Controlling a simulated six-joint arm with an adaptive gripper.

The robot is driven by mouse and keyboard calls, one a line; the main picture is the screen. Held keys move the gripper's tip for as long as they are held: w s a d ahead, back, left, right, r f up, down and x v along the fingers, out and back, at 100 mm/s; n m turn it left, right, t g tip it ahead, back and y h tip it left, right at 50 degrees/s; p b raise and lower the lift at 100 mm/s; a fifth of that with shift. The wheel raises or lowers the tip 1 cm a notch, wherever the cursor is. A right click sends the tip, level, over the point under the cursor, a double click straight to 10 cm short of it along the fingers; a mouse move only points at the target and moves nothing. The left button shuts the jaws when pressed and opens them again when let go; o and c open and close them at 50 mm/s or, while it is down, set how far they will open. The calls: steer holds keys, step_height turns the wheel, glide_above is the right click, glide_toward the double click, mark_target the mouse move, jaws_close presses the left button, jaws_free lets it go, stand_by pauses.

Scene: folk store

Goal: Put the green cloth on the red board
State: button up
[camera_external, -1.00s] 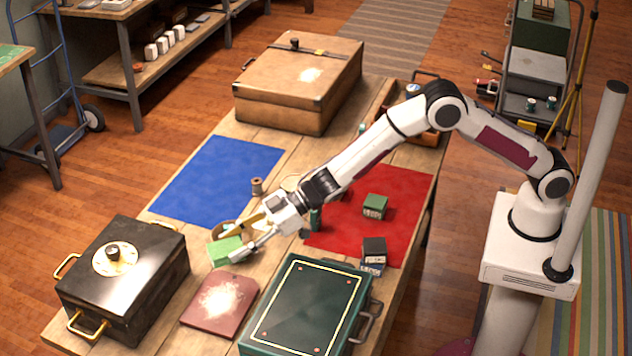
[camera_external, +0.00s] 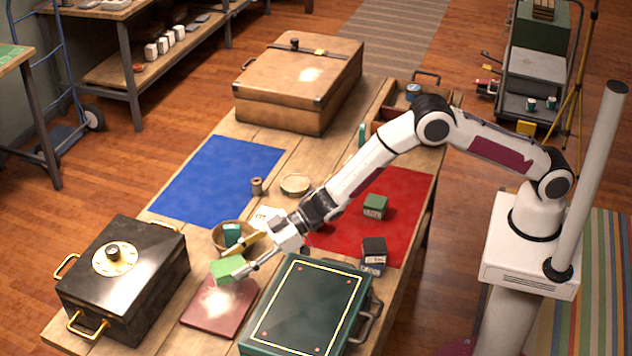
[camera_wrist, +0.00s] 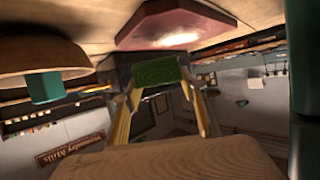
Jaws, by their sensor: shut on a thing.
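The green cloth (camera_external: 228,270) is a small folded block, held between the fingertips of my gripper (camera_external: 246,256). In the wrist view the cloth (camera_wrist: 157,71) sits between the two yellowish fingers of my gripper (camera_wrist: 158,88). The red board (camera_external: 213,310) is a dull red slab with a pale, worn middle, lying flat at the near end of the table. The cloth is over or just beyond the board's far edge; the exact height above it is hard to tell. The board also shows in the wrist view (camera_wrist: 190,22), beyond the cloth.
A black box (camera_external: 125,275) stands left of the board and a green case (camera_external: 305,308) right of it. A bowl (camera_external: 222,240) with a teal item is just behind the cloth. A blue mat (camera_external: 215,178) and a red mat (camera_external: 400,215) lie farther back.

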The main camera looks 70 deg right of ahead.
steer(key=shift+f, duration=1.85)
steer(key=shift+f, duration=0.1)
steer(key=o, duration=1.1)
steer(key=shift+s+d+r, duration=0.3)
steer(key=shift+r, duration=0.05)
steer(key=shift+v, duration=3.25)
